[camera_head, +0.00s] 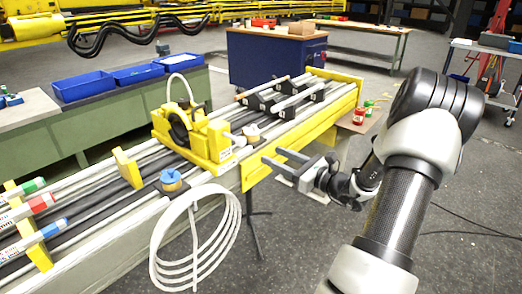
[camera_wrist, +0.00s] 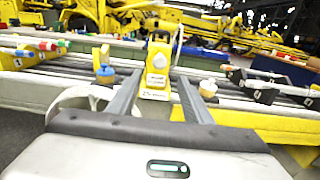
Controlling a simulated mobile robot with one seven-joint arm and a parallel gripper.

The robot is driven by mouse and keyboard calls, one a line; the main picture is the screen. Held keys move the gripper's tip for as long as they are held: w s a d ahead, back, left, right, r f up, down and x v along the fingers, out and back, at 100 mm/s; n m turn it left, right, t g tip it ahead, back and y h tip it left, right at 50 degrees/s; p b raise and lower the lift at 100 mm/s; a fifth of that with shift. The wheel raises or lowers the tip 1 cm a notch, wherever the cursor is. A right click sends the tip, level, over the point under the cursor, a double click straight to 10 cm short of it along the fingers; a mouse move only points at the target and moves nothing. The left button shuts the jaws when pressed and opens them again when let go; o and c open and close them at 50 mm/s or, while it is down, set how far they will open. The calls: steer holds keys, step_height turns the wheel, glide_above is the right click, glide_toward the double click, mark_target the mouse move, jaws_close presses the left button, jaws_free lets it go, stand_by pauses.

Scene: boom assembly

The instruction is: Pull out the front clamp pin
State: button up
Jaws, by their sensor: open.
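A yellow clamp block (camera_head: 190,137) with a dark round opening sits across the rails of the boom. In the wrist view the clamp block (camera_wrist: 155,80) stands ahead between the fingers, with a white round part on its face. I cannot tell which is the front clamp pin. My gripper (camera_head: 273,157) is open and empty, right of the clamp and apart from both pins.
A coiled white hose (camera_head: 195,250) hangs at the boom's near side. A green bench with blue bins (camera_head: 82,86) stands behind. A blue cabinet (camera_head: 268,62) is farther back.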

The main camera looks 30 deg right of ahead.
steer(key=shift+v, duration=2.35)
